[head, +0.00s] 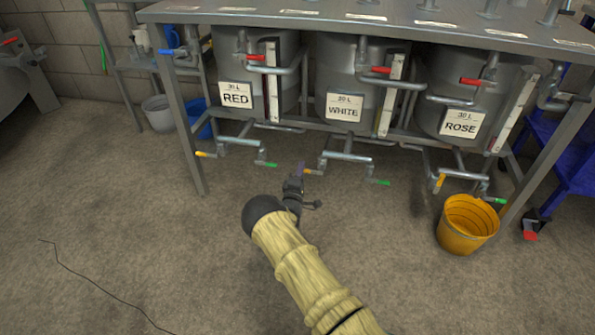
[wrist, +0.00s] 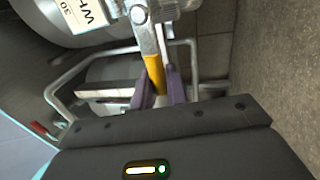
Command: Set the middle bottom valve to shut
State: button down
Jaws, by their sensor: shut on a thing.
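The middle tank (head: 347,75) is labelled WHITE (head: 344,107); part of this label (wrist: 84,14) shows at the top of the wrist view. Under the tank, a bottom valve has a yellow lever (head: 315,172) at the left end of its pipe. The lever points left in the head view. My gripper (head: 300,168) is at this lever from the near left side. In the wrist view, the purple fingers stand on both sides of the yellow lever (wrist: 154,68) and are shut on it. The lever's tip is partly hidden between the fingers.
A green lever (head: 382,183) is on the right of the same pipework. The RED tank's yellow lever (head: 205,154) points left; the ROSE tank's (head: 440,183) points down. A yellow bucket (head: 467,226) stands at right. The floor in front is mostly clear.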

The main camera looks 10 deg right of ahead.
jog(key=shift+f, duration=0.15)
jog(key=c, duration=1.5)
grip_release()
jog(key=p+v, duration=0.8)
jog(key=v, duration=0.9)
jog(key=shift+s, duration=0.3)
jog(key=shift+w, duration=0.1)
